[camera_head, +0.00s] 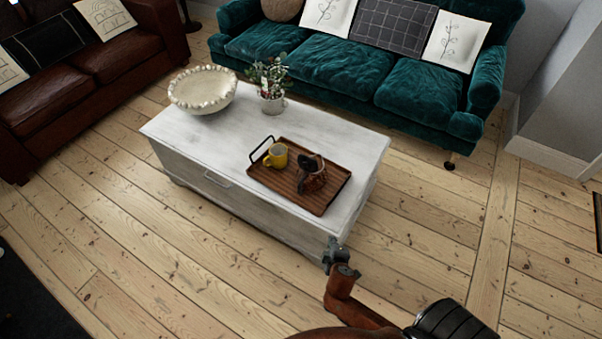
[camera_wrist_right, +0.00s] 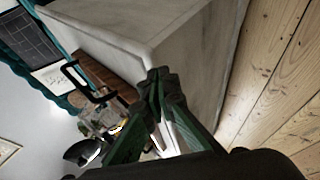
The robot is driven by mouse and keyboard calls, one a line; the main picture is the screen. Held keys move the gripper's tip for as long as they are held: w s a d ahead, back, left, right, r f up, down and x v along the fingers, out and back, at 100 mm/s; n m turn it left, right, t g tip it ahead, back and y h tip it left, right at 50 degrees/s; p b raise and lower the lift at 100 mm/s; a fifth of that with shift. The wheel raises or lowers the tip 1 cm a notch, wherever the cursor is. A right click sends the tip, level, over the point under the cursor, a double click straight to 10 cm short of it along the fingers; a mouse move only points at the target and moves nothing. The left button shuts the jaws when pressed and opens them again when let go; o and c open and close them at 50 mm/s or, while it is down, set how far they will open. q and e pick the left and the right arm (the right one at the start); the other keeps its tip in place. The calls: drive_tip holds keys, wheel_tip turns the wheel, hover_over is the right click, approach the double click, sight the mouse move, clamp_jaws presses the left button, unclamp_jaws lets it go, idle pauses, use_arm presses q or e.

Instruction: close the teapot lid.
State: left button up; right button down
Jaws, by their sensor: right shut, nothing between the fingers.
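The teapot (camera_head: 315,180) is a small copper-brown pot standing on the wooden tray (camera_head: 327,203). A dark, round part that looks like its lid (camera_head: 306,162) shows at its upper left and seems raised, but it is too small to be sure. My right gripper (camera_head: 335,243) is shut and empty, near the front right corner of the coffee table, apart from the teapot and on the near side of the tray. My left gripper is not in view.
A yellow mug (camera_head: 277,156) stands on the tray left of the teapot, by the black tray handle (camera_head: 262,148). The white coffee table (camera_head: 215,143) also holds a beaded bowl (camera_head: 202,92) and a potted plant (camera_head: 271,85). Floorboards right of the table are clear.

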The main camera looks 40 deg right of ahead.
sight(306, 166)
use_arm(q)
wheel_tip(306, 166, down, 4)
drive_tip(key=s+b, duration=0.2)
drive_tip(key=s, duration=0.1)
use_arm(e)
drive_tip(key=w+a+r+n+t+h, duration=0.1)
drive_tip(key=w+a+r+n+t, duration=0.2)
drive_tip(key=w+r, duration=0.5)
drive_tip(key=w+a+r+n+t, duration=0.2)
drive_tip(key=w+r+t, duration=0.25)
drive_tip(key=r, duration=0.75)
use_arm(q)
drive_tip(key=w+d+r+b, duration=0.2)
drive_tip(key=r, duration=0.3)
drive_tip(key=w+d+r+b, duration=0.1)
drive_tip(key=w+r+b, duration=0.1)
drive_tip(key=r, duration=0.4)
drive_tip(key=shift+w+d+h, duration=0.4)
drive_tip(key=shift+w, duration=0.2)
use_arm(e)
drive_tip(key=w+d+f, duration=0.2)
drive_tip(key=w+d, duration=0.6)
drive_tip(key=w, duration=0.1)
drive_tip(key=shift+w+g, duration=0.35)
drive_tip(key=shift+w, duration=0.05)
drive_tip(key=shift+r, duration=0.1)
